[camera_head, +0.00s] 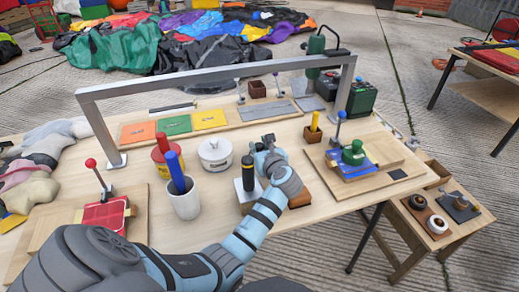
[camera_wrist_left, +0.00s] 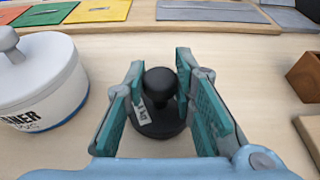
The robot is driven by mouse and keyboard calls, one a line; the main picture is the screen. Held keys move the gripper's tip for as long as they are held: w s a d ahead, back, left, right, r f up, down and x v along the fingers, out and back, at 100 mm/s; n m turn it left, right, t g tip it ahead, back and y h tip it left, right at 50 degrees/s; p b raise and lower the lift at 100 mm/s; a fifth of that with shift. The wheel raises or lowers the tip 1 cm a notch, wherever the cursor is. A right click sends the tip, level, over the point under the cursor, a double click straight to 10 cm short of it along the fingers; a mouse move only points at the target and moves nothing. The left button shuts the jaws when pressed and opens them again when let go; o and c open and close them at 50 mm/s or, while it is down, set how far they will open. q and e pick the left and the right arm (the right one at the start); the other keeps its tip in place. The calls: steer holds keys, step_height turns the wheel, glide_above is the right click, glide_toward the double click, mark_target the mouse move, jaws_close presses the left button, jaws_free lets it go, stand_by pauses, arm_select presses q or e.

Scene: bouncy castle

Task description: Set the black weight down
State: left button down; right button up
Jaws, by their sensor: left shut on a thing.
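The black weight (camera_wrist_left: 160,98) has a round knob on top and a small white label on its side. In the left wrist view it stands upright between the two teal finger pads of my left gripper (camera_wrist_left: 160,105), which is shut on it. The weight is over bare wooden tabletop; I cannot tell whether its base touches the wood. In the head view my left gripper (camera_head: 268,148) is over the middle of the workbench (camera_head: 140,240), right of the white pot, and it hides the weight. My right gripper is not in view.
A white lidded pot (camera_head: 215,154) stands close on the left, also in the left wrist view (camera_wrist_left: 38,85). A black-handled tool (camera_head: 247,172) and a brown block (camera_head: 299,196) are near my wrist. A green weight (camera_head: 353,154) sits on the right-hand board. A grey frame (camera_head: 220,74) spans the bench.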

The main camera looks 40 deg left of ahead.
arm_select(q)
steer(key=shift+w+r, duration=0.1)
steer(key=shift+w, duration=0.05)
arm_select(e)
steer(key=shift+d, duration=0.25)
arm_select(q)
steer(key=c, duration=1.3)
jaws_free()
steer(key=shift+c, duration=0.2)
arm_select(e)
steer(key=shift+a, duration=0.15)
arm_select(q)
steer(key=shift+d+r, duration=0.1)
steer(key=p+v, duration=0.2)
steer(key=v, duration=0.4)
steer(key=shift+s+d+r, duration=0.15)
steer(key=shift+s+d, duration=0.1)
steer(key=shift+s, duration=0.05)
steer(key=shift+s+d+r, duration=0.1)
steer(key=shift+s+d, duration=0.15)
steer(key=shift+d, duration=0.05)
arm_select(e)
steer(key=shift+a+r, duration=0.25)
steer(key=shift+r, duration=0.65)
